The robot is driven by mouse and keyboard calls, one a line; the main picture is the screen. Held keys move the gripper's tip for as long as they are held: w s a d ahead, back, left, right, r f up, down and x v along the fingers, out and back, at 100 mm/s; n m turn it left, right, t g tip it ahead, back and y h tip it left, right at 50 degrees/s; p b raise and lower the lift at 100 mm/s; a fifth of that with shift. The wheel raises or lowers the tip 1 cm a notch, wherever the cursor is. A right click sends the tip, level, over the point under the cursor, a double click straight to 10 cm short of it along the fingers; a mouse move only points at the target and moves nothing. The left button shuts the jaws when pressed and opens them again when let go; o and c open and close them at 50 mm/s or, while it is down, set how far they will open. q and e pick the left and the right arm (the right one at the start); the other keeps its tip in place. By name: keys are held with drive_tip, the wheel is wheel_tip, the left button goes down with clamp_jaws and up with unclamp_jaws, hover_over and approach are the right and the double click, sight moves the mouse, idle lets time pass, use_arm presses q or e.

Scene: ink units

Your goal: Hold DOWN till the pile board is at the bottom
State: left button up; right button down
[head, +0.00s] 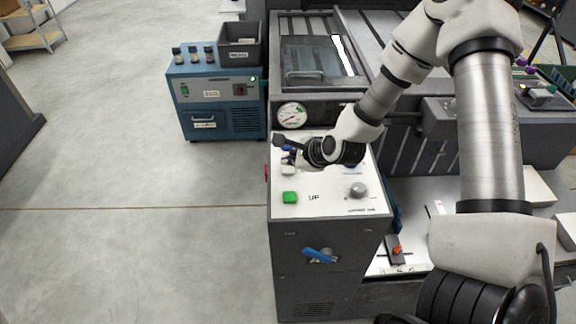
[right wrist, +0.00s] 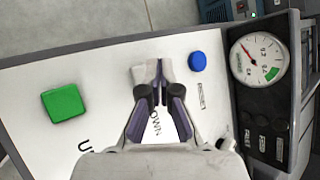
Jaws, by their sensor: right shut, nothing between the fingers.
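My right gripper (head: 284,146) reaches over the white control panel (head: 325,203) from the right; its fingers are shut and empty. In the right wrist view, the fingertips (right wrist: 158,76) are over a whitish button (right wrist: 139,73), which they partly hide. I cannot tell whether they touch or press it. The label DOWN (right wrist: 156,126) shows between the fingers, partly covered. The green button (right wrist: 63,103) beside the UP label is to the left, the blue button (right wrist: 197,61) to the right. I cannot clearly make out the pile board. My left gripper is not in view.
A round gauge (head: 291,115) sits behind the panel, and a grey knob (head: 358,190) is on its right. A blue handle (head: 320,256) is on the cabinet front. A blue unit (head: 217,103) with bottles and a dark bin stands at left. The floor (head: 130,240) there is clear.

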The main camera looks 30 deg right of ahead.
sight(289, 170)
drive_tip(key=shift+r, duration=0.15)
wheel_tip(289, 170, up, 5)
drive_tip(key=p, duration=0.3)
drive_tip(key=shift+p, duration=0.35)
